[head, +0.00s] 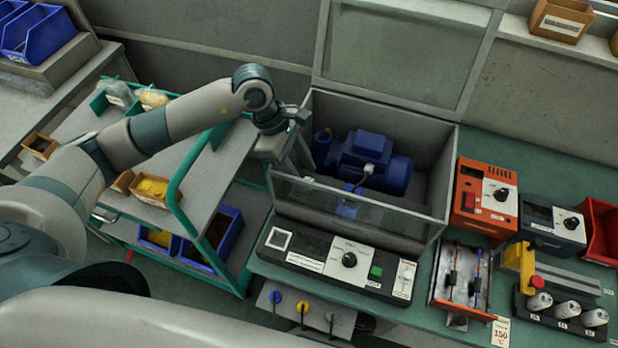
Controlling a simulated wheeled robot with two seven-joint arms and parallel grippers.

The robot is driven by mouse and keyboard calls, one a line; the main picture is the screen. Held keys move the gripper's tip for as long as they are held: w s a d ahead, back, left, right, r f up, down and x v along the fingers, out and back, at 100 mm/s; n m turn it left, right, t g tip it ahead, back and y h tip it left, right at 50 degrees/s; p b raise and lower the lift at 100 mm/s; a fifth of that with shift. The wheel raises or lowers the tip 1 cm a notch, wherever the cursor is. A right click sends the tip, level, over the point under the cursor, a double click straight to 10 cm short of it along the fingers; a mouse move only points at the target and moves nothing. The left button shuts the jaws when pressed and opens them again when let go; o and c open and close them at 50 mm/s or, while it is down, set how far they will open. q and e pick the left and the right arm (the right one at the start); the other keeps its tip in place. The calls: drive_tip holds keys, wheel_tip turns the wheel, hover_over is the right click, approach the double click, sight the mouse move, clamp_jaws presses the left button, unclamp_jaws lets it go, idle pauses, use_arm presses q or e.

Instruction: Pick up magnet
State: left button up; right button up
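I cannot pick out the magnet with certainty in the head view. My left arm comes in from the left over the green-framed cart, and my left gripper (296,143) points down at the left wall of the grey open-topped enclosure (440,185). Its fingers are small and partly lost against the enclosure, so I cannot tell whether they are open or shut. A blue pump with its motor (372,163) sits inside the enclosure, right of the gripper and apart from it. My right gripper is not in view.
A control panel (338,262) lies before the enclosure. To its right stand a tray with probes (462,280), an orange meter (486,198), a dark meter (552,226), a yellow block with a red knob (526,268) and several silver cylinders (567,315). The cart (190,185) holds bins.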

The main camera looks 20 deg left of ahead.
use_arm(q)
drive_tip(key=shift+p+x, duration=0.35)
drive_tip(key=shift+x, duration=0.85)
clamp_jaws()
